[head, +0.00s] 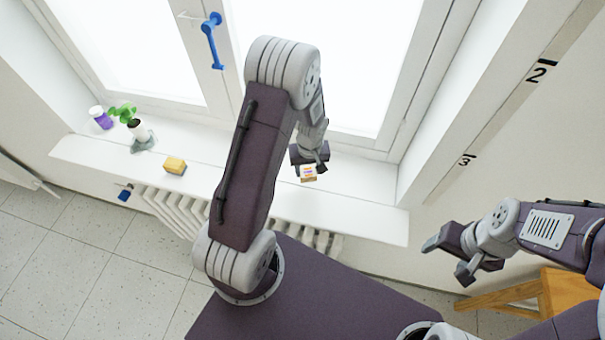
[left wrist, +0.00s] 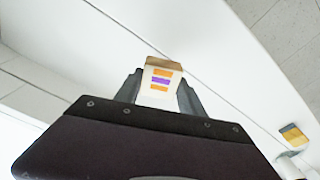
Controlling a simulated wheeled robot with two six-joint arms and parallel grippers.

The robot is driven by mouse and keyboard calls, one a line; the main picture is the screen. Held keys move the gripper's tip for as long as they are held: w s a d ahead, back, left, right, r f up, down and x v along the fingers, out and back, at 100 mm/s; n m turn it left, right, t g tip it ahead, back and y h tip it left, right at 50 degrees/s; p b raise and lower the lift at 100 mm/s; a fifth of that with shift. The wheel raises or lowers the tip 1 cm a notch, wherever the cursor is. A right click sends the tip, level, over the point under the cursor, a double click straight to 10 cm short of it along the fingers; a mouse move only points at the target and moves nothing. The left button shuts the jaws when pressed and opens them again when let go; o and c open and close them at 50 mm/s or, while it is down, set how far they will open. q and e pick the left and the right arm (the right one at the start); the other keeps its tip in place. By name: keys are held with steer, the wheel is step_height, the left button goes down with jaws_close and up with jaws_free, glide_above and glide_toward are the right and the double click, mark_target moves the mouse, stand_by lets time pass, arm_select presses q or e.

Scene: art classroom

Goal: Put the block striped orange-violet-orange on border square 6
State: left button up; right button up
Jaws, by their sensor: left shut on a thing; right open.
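The block striped orange-violet-orange (head: 308,174) is between the fingers of my left gripper (head: 310,165), over the right part of the white windowsill (head: 355,207). In the left wrist view the block (left wrist: 160,82) is pale with a tan end, its three stripes facing the camera, and the left gripper (left wrist: 160,95) is shut on it. I cannot tell whether it touches the sill. My right gripper (head: 448,262) is open and empty at the right, away from the sill. I see no square marked 6.
A strip at right shows the numbers 2 (head: 538,74) and 3 (head: 464,161). A wooden stool (head: 560,292) stands lower right.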

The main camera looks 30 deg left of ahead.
arm_select(q)
steer(key=d+r+b, duration=0.2)
steer(key=d+r, duration=0.3)
steer(key=d, duration=0.5)
steer(key=shift+r, duration=0.4)
steer(key=shift+w, duration=0.1)
